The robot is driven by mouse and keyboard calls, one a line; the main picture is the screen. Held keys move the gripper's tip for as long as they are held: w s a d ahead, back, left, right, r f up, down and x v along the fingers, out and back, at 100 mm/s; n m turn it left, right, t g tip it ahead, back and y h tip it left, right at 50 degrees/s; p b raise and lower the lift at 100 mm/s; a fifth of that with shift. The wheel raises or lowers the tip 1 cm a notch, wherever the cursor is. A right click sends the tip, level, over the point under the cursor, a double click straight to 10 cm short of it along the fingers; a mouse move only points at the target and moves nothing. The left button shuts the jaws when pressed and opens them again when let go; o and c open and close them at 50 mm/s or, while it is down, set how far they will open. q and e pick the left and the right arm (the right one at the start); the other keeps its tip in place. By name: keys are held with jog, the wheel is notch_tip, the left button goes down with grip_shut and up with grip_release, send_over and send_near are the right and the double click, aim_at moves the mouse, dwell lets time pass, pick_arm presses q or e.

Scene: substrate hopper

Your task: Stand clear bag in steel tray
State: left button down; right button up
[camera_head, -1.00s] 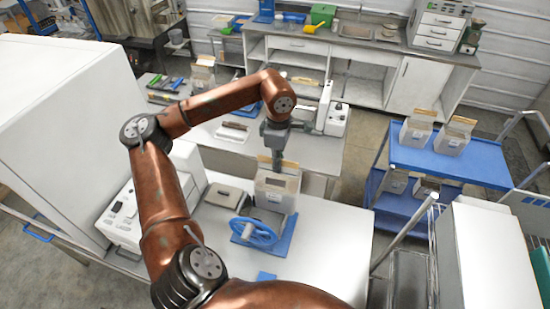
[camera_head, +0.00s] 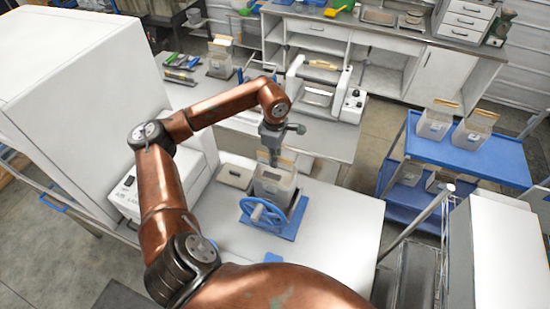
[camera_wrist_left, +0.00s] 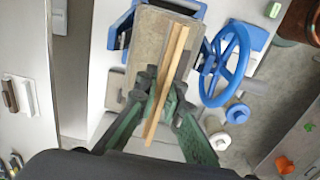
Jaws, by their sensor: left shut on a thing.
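My left gripper (camera_head: 268,157) is shut on the clear bag (camera_head: 273,187) at its tan top strip. The bag is upright, with greyish contents, at a blue stand (camera_head: 296,222) with a blue handwheel (camera_head: 262,212). In the left wrist view the gripper (camera_wrist_left: 160,92) closes around the strip (camera_wrist_left: 168,75), with the grey bag top (camera_wrist_left: 150,45) beyond it. I cannot tell whether the bag rests on the stand. A grey steel tray-like surface (camera_head: 415,272) shows at the lower right, but I cannot tell whether it is the steel tray. My right gripper is out of view.
A flat grey box (camera_head: 236,177) lies left of the stand on the white table (camera_head: 345,225). A sealer-like machine (camera_head: 318,96) stands on the bench behind. A blue cart (camera_head: 450,160) at right carries similar bags. The table's right part is clear.

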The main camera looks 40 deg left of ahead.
aim_at(275, 176)
pick_arm(q)
jog(key=shift+f+b, duration=1)
jog(key=shift+f, duration=1.35)
jog(key=shift+f+b, duration=1.45)
jog(key=shift+f, duration=0.2)
jog(key=shift+s+d, duration=0.15)
jog(key=shift+f+b, duration=0.5)
jog(key=shift+b, duration=0.15)
jog(key=c, duration=2)
grip_release()
jog(key=shift+s, duration=0.1)
jog(key=shift+f, duration=0.2)
notch_tip(275, 176, up, 12)
jog(key=shift+r, duration=0.15)
